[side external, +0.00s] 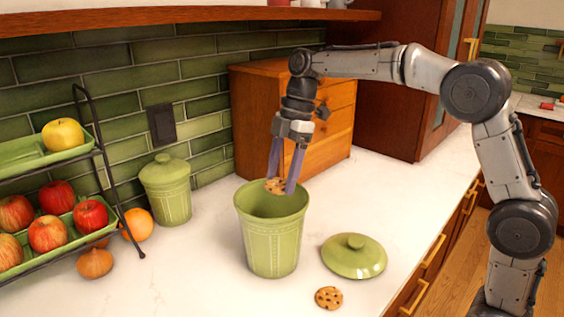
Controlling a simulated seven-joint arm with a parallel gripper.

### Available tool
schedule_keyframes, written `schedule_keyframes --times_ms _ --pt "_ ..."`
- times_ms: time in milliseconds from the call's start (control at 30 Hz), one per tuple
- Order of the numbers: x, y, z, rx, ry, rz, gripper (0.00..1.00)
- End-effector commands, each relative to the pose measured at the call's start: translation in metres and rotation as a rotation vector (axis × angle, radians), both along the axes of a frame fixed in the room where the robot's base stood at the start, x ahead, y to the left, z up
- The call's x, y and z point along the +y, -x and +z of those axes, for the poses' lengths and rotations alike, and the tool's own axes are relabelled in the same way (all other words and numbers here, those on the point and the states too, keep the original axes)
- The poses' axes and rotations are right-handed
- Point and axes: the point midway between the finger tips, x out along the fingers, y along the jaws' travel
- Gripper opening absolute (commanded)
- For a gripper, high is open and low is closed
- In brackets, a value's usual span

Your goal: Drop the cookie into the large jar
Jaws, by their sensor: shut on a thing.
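The large green jar (271,238) stands open and upright on the white counter. Its green lid (354,257) lies on the counter to the right of it. My gripper (283,179) is shut on a cookie (275,186) between its two purplish fingers. The held cookie is over the jar's mouth, near rim height; whether its lower edge is below the rim I cannot tell. A second cookie (328,297) lies on the counter in front of the lid. The inside bottom of the jar is hidden.
A smaller lidded green jar (166,190) stands at the left by the tiled wall. A two-tier fruit rack (107,167) holds apples. An orange (137,224) and an onion (95,263) lie beside it. A wooden drawer box (326,124) stands behind my gripper. The front counter is mostly clear.

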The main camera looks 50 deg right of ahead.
Motion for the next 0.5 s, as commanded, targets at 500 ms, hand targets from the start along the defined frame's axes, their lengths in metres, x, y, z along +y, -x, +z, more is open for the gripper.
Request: schedule_keyframes --times_ms 500 --pt "0.0001 0.0003 -0.0081 0.000 0.000 0.000 0.84"
